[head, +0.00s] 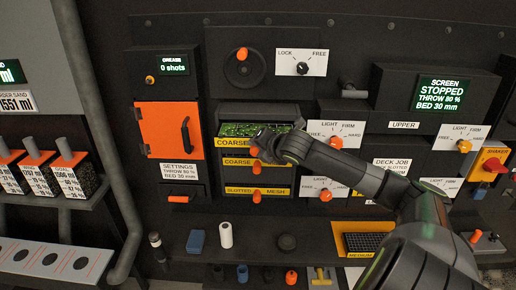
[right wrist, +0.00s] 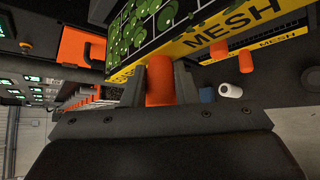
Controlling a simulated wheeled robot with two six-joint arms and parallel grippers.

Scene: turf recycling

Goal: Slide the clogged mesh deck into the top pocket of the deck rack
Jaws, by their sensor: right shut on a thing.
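The clogged mesh deck (head: 236,130) is the top one in the central column of the dark machine, with green round bits over its mesh and a yellow front strip reading COARSE. In the right wrist view its mesh (right wrist: 140,25) and yellow MESH strip (right wrist: 205,40) lie just beyond the fingers. My right gripper (head: 259,146) is shut on the deck's orange knob (right wrist: 160,80), one finger on each side. The deck sits level in its opening; how far in it is cannot be told. My left gripper is not in view. I cannot tell which part is the deck rack.
Below are another yellow-fronted deck (head: 238,162) and a SLOTTED MESH deck (head: 240,191) with orange knobs. An orange door (head: 160,130) is at left, and LIGHT/FIRM dials (head: 340,133) at right. A blue block (head: 196,241) and white roll (head: 225,235) stand on the ledge. A MEDIUM deck (head: 365,242) lies lower right.

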